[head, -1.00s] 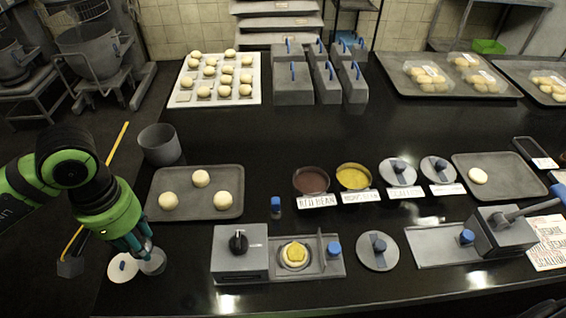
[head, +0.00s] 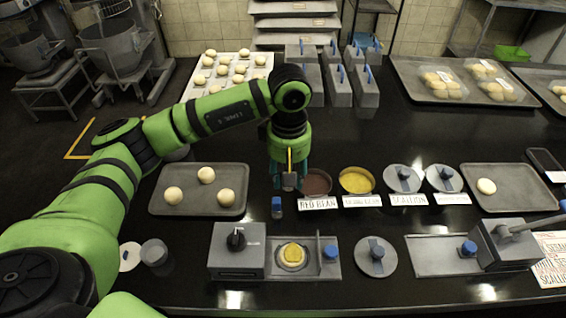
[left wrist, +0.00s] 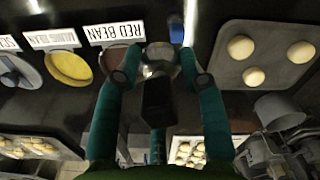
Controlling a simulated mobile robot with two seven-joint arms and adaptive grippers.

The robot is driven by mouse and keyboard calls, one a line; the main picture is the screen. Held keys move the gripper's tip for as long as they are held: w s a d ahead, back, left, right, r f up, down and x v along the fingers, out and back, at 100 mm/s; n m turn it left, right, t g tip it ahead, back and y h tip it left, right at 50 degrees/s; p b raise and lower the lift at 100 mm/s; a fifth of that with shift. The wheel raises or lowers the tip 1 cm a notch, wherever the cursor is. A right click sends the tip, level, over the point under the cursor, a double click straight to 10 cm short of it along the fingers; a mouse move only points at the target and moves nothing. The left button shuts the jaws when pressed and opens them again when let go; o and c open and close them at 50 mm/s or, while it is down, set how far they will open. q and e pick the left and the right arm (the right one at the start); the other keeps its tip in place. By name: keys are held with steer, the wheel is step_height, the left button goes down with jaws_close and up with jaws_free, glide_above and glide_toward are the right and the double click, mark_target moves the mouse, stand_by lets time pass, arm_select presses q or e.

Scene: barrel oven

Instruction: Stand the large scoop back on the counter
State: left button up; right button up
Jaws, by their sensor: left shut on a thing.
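My left gripper (head: 288,184) points down over the counter (head: 400,140), beside the red bean bowl (head: 316,182). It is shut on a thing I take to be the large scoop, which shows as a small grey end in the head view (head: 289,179). In the left wrist view, between the fingertips (left wrist: 160,70), the scoop shows a dark body (left wrist: 158,100) and a shiny rounded end. The fingers hide much of it. I cannot tell whether it touches the counter. My right gripper is not in view.
A small blue-topped item (head: 277,207) stands just in front of my gripper. A tray with dough balls (head: 240,211) lies to the left and a yellow filling bowl (head: 356,181) to the right. The grey press (head: 237,250) stands in front.

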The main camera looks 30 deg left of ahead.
arm_select(q)
steer(key=w+a+f+n, duration=0.2)
steer(key=w+n, duration=0.3)
steer(key=n, duration=0.4)
steer(key=shift+w+a+f+n+p, duration=0.2)
steer(key=shift+a+f+n+p, duration=0.1)
steer(key=shift+f+n, duration=0.1)
steer(key=w+a+f+n, duration=0.1)
steer(key=n, duration=0.2)
steer(key=w+a+f+n, duration=0.1)
steer(key=a+f+n, duration=0.1)
steer(key=n, duration=0.2)
steer(key=a+f+n, duration=0.1)
steer(key=f+n, duration=0.1)
steer(key=n, duration=0.2)
steer(key=shift+w+a+p, duration=0.2)
steer(key=shift+w+p, duration=0.15)
steer(key=shift+w, duration=0.05)
steer(key=shift+a+f+n, duration=0.3)
steer(key=shift+f+n, duration=0.3)
steer(key=shift+n, duration=0.4)
steer(key=shift+f+b, duration=2.1)
steer(key=shift+f, duration=0.65)
steer(key=shift+f+b, duration=0.5)
steer(key=shift+f, duration=0.1)
